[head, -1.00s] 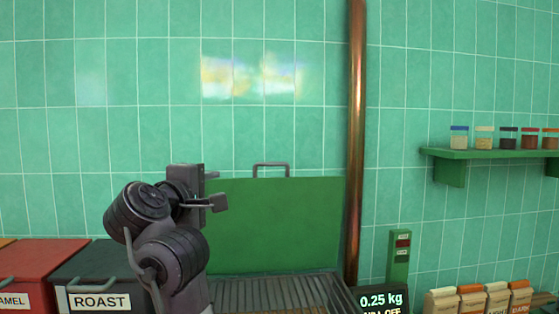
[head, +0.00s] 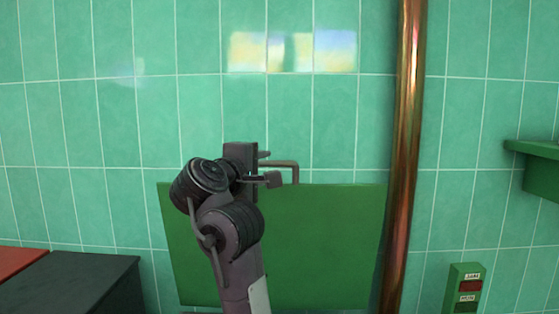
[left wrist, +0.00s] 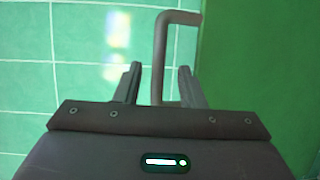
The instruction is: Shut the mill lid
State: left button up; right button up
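The mill lid (head: 325,245) is a green panel that stands upright, open, against the tiled wall. Its grey bar handle (head: 296,172) sticks up from the top edge. My left gripper (head: 268,168) is at the left part of the handle and overlaps it in the head view. In the left wrist view my gripper (left wrist: 160,75) is open, with the handle (left wrist: 160,50) showing between its two fingers and no clear contact. The green lid (left wrist: 255,65) fills the right side there. My right gripper is not in view. My left arm covers part of the lid.
A copper pipe (head: 406,150) runs upright just right of the lid. A black bin (head: 75,280) and a red bin (head: 15,260) are at lower left. A green switch box (head: 464,288) and a green shelf (head: 540,165) are at right.

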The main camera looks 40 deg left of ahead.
aim_at(269, 165)
pick_arm(q)
jog(key=p+x, duration=0.1)
jog(key=x, duration=0.4)
jog(key=shift+w, duration=0.4)
jog(key=shift+w+a+f, duration=0.1)
jog(key=shift+w+a, duration=0.05)
jog(key=shift+w, duration=0.05)
jog(key=shift+s, duration=0.1)
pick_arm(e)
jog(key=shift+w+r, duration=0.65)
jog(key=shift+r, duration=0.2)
pick_arm(q)
jog(key=shift+c, duration=0.4)
grip_shut()
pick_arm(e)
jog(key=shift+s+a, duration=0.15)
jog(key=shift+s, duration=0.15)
